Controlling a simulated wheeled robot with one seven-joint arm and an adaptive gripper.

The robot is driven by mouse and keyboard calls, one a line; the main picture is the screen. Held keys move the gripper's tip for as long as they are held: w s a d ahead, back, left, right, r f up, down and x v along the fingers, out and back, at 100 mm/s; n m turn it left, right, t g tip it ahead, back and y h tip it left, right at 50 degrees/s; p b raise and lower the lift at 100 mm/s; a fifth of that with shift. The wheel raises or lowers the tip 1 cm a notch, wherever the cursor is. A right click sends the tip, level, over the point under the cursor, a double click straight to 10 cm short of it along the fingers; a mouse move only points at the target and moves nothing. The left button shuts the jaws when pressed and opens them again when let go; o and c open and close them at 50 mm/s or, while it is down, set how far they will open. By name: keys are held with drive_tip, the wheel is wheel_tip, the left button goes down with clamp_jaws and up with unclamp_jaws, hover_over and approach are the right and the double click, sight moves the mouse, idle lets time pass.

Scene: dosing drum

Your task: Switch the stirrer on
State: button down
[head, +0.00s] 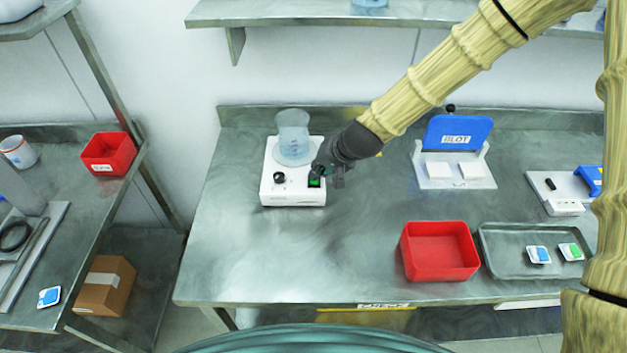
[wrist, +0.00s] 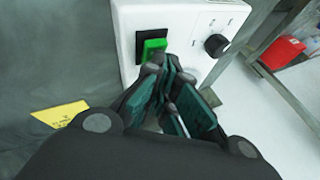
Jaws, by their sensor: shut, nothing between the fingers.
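The stirrer (head: 293,198) is a white box on the steel bench, with a clear flask (head: 293,135) standing on its top. Its front has a black knob (head: 279,177) at the left and a green rocker switch (head: 314,182) at the right. In the wrist view the green switch (wrist: 154,46) sits in a black frame, and the black knob (wrist: 215,45) is to its right. My gripper (wrist: 172,72) is shut and empty, its fingertips right at the lower edge of the switch. I cannot tell whether they touch it. My gripper also shows in the head view (head: 318,171).
A blue BLOT stand (head: 457,135) is right of the stirrer. A red bin (head: 438,255) and a grey tray (head: 495,268) with small packs are at front right. A yellow label (wrist: 58,114) lies near the stirrer. The bench's front left is clear.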

drive_tip(key=shift+f, duration=0.2)
idle(0.3)
idle(0.3)
drive_tip(key=shift+w+r+p, duration=0.15)
drive_tip(key=shift+r+p, duration=0.35)
drive_tip(key=shift+r, duration=0.3)
drive_tip(key=r+p, duration=0.1)
drive_tip(key=r, duration=0.1)
drive_tip(key=w+r+p, duration=0.1)
drive_tip(key=r+p, duration=0.1)
drive_tip(key=shift+w+r, duration=0.15)
drive_tip(key=shift+r, duration=0.25)
idle(0.5)
